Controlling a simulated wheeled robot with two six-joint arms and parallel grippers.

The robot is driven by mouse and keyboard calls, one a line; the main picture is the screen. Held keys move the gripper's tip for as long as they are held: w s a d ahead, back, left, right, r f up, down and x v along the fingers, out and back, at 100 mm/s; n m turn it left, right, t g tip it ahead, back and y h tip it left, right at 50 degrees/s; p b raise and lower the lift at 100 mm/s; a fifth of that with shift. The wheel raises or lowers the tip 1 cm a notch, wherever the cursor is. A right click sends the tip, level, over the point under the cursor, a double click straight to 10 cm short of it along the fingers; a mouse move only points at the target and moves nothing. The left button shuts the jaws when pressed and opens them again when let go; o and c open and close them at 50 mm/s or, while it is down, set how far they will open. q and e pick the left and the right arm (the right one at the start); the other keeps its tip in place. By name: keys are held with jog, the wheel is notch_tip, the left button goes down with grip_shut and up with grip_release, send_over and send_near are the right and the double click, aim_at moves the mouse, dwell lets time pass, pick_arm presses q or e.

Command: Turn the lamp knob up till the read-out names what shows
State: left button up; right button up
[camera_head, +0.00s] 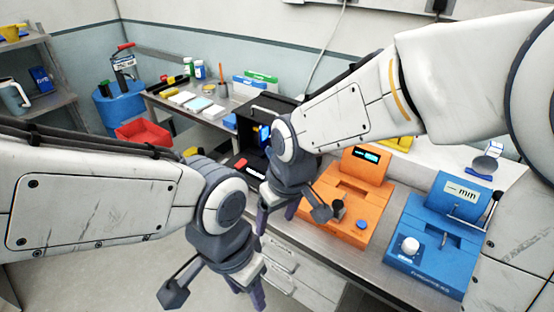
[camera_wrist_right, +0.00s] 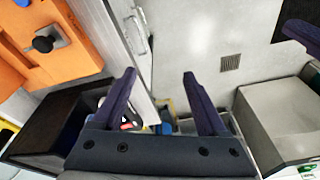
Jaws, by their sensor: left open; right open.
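The orange unit (camera_head: 322,185) stands on the bench with a small lit read-out (camera_head: 366,155), a black knob (camera_head: 338,208) and a blue button (camera_head: 361,225). To its right is a blue unit (camera_head: 425,274) with a white knob (camera_head: 410,244) and a pale display (camera_head: 462,191); its lettering is too small to read surely. I cannot tell which is the lamp knob. My right gripper (camera_head: 277,214) is open and empty, left of the orange unit. In the right wrist view the black knob (camera_wrist_right: 43,44) is apart from its fingers. My left gripper (camera_head: 246,289) is open and empty, lower down.
A black box (camera_head: 258,112) stands left of the orange unit, partly hidden by my right arm. A side table (camera_head: 160,102) holds bottles and trays, with a red bin (camera_head: 144,132) beside it. Drawers (camera_head: 283,252) are under the bench. Floor at lower left is clear.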

jog(key=w+d+f+t+p, duration=0.15)
jog(key=w+p, duration=0.25)
jog(key=w, duration=1.7)
jog(key=shift+m+t, duration=0.4)
jog(key=shift+t, duration=0.15)
jog(key=p+x, duration=0.3)
jog(key=x, duration=0.7)
jog(key=shift+w+f, duration=0.25)
jog(key=shift+f, duration=0.1)
pick_arm(q)
notch_tip(320, 180, up, 8)
jog(key=shift+r, duration=0.15)
pick_arm(e)
grip_shut()
pick_arm(q)
jog(key=shift+f, duration=0.25)
